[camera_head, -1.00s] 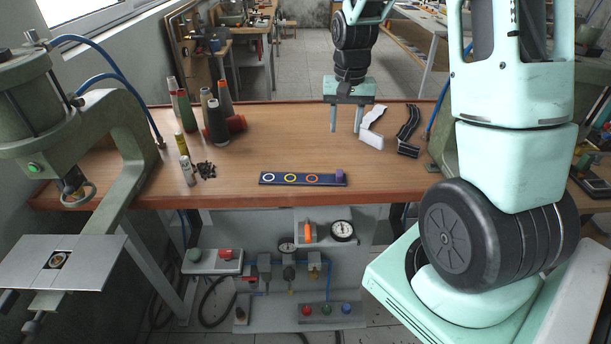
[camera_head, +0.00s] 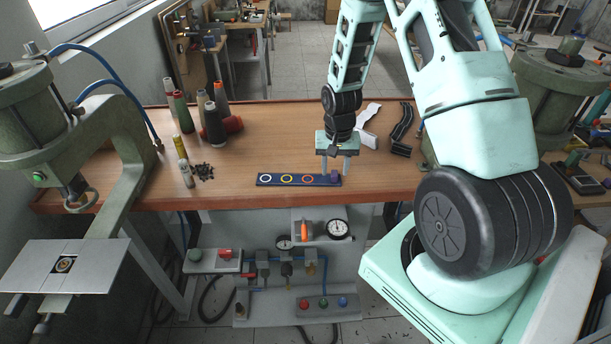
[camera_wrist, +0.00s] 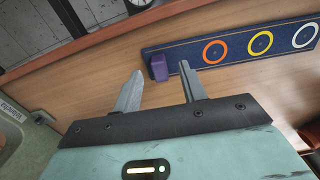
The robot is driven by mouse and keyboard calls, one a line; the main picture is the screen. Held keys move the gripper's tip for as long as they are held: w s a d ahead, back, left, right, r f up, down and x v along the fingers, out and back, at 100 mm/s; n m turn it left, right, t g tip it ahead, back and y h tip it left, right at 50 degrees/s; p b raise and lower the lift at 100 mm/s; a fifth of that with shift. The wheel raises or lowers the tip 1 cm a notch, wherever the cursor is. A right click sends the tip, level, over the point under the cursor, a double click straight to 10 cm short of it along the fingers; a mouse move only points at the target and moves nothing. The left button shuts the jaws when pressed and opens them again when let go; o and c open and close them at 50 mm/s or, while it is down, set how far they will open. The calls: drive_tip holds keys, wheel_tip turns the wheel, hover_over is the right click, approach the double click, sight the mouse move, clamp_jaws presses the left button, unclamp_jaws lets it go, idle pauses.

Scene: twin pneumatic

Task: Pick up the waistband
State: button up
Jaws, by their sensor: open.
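No item is plainly marked as the waistband. A flat dark blue strip (camera_head: 272,180) with white, yellow and orange rings lies near the table's front edge. It also shows in the wrist view (camera_wrist: 235,51). A small purple block (camera_head: 334,177) sits at its right end and shows in the wrist view (camera_wrist: 158,68). A white band (camera_head: 368,115) and a black band (camera_head: 401,128) lie farther back to the right. My gripper (camera_head: 335,174) is open and empty at the strip's purple end.
Thread cones (camera_head: 214,125) and small bottles (camera_head: 188,174) stand on the left of the wooden table (camera_head: 270,135). A pile of small black pieces (camera_head: 203,171) lies beside them. Green presses (camera_head: 125,125) flank the table. The table's middle is clear.

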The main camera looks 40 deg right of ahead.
drive_tip(key=shift+f, duration=0.45)
clamp_jaws()
drive_tip(key=shift+r, duration=0.1)
